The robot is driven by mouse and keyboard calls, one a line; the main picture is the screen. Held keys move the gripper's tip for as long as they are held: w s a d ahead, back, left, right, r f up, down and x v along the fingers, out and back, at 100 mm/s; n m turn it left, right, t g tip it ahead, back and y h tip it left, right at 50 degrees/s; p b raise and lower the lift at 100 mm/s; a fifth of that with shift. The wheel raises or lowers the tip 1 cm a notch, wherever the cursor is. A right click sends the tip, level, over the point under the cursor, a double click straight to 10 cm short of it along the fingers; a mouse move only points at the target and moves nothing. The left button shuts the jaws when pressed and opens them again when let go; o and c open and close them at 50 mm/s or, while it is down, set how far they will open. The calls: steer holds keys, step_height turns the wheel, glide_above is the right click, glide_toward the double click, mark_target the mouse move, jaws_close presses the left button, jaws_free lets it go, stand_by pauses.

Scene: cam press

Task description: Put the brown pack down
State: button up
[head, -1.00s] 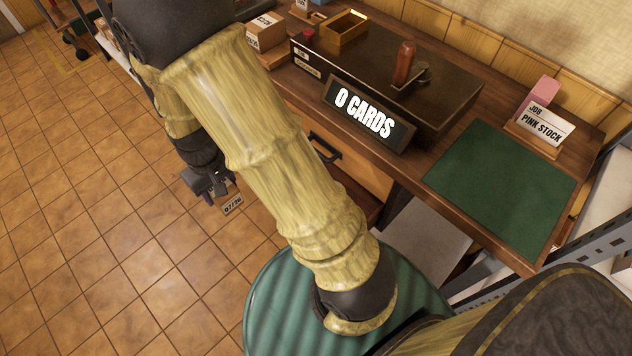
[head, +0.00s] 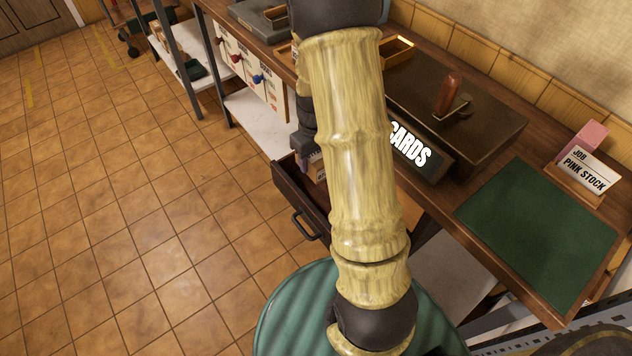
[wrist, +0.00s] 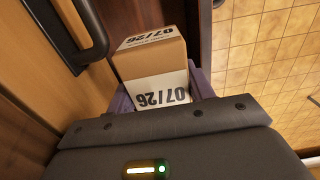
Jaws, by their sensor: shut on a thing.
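The brown pack (wrist: 152,58) is a small cardboard box with a white label reading 07/26, seen close up in the wrist view. My gripper (wrist: 162,94) is shut on it, with a purple finger on either side. In the head view my gripper (head: 303,160) is mostly hidden behind my pale, bamboo-like arm, and a bit of the pack (head: 318,168) shows beside it. There the pack is at an open, dark wooden drawer (head: 292,198) under the desk. I cannot tell whether it touches the drawer.
A black handle (wrist: 88,32) on an orange wood panel is close left of the pack in the wrist view. The desk holds a CARDS sign (head: 410,146), a green mat (head: 540,230) and a PINK STOCK card (head: 586,170). The tiled floor (head: 140,220) at left is clear.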

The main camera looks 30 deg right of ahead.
step_height(320, 180, down, 7)
steer(key=shift+r+b, duration=0.15)
steer(key=shift+b, duration=0.4)
steer(key=shift+f, duration=0.25)
step_height(320, 180, down, 4)
steer(key=shift+r+b, duration=0.1)
steer(key=shift+b, duration=0.3)
steer(key=shift+d+f, duration=0.2)
steer(key=shift+f, duration=0.05)
steer(key=shift+f, duration=0.1)
steer(key=o, duration=1.2)
